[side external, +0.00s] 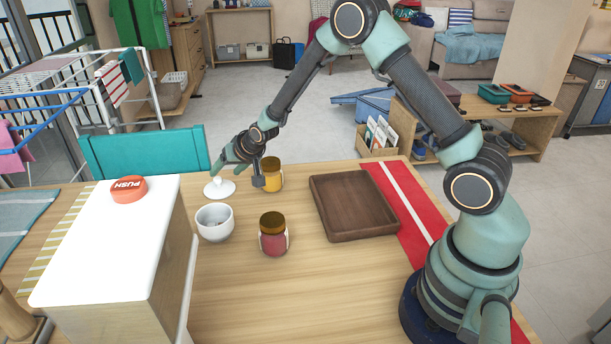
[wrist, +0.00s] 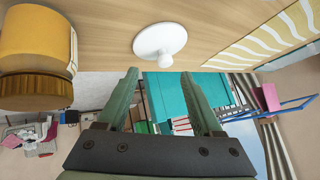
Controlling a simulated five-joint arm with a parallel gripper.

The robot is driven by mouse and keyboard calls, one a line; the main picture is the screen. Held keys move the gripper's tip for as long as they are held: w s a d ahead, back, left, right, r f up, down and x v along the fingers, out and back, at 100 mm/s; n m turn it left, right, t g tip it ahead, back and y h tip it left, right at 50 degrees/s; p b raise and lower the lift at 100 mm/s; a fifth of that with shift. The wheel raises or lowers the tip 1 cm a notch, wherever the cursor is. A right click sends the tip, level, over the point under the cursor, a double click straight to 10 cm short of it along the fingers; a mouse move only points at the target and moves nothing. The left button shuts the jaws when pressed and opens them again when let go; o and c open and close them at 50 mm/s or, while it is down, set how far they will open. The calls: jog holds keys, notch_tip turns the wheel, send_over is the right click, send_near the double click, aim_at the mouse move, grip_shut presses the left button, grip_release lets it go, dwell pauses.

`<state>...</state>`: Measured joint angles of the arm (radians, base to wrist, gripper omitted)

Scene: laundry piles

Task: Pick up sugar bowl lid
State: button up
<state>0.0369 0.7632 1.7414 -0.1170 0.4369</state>
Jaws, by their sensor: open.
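The white sugar bowl lid (side external: 219,188) lies knob-up on the wooden table, behind the white sugar bowl (side external: 214,222), which is open on top. In the wrist view the lid (wrist: 160,41) is a white disc with a round knob, ahead of my fingertips and apart from them. My gripper (side external: 222,168) is just above and behind the lid in the side view, tilted down to the left. In the wrist view my gripper (wrist: 163,75) has its two green fingers spread with nothing between them.
A yellow jar (side external: 271,175) stands close to the right of my gripper; a red jar (side external: 273,236) stands nearer the front. A wooden tray (side external: 352,232) is to the right. A white-topped box (side external: 110,235) with a red push button (side external: 129,188) is at left. A teal chair (side external: 145,150) stands behind.

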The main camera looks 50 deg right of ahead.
aim_at(219, 177)
jog(key=shift+a+x, duration=0.2)
jog(key=shift+x, duration=2.05)
grip_shut()
